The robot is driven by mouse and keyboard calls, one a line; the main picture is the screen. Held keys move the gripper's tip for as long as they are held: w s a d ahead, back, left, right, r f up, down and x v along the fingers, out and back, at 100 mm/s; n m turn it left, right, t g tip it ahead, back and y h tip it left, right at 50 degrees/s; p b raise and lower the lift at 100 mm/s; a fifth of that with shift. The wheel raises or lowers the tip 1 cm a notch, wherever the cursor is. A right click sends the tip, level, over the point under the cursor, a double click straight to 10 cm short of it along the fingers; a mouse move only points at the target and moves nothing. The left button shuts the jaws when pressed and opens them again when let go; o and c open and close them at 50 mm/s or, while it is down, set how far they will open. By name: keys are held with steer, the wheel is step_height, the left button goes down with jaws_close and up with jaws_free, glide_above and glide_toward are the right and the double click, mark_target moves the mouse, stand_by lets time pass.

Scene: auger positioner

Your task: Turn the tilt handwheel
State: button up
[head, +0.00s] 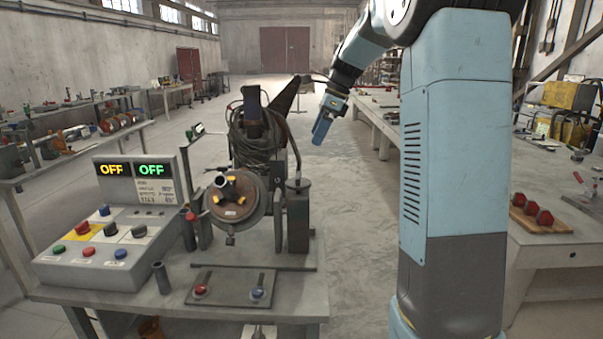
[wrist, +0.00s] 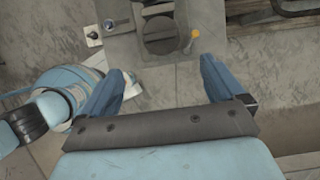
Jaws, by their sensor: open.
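The auger positioner stands on the bench left of centre in the head view, with a round chuck plate (head: 245,201) with yellow jaws facing me. No handwheel stands out clearly on it in the head view. My gripper (head: 322,128) hangs in the air to the right of the positioner, pointing down and apart from it. In the wrist view my gripper (wrist: 161,68) is open, with nothing between its blue fingers. I cannot tell if this is the tilt handwheel.
A control box (head: 110,237) with two OFF displays stands left of the positioner. Cables (head: 257,140) hang coiled on the positioner. Floor to the right is clear up to a long table (head: 380,125).

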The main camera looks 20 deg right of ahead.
mark_target(299, 175)
steer(key=x, duration=1.3)
steer(key=shift+f, duration=0.3)
steer(key=c, duration=1)
steer(key=shift+d, duration=0.15)
steer(key=shift+c, duration=0.2)
steer(key=shift+w, duration=0.1)
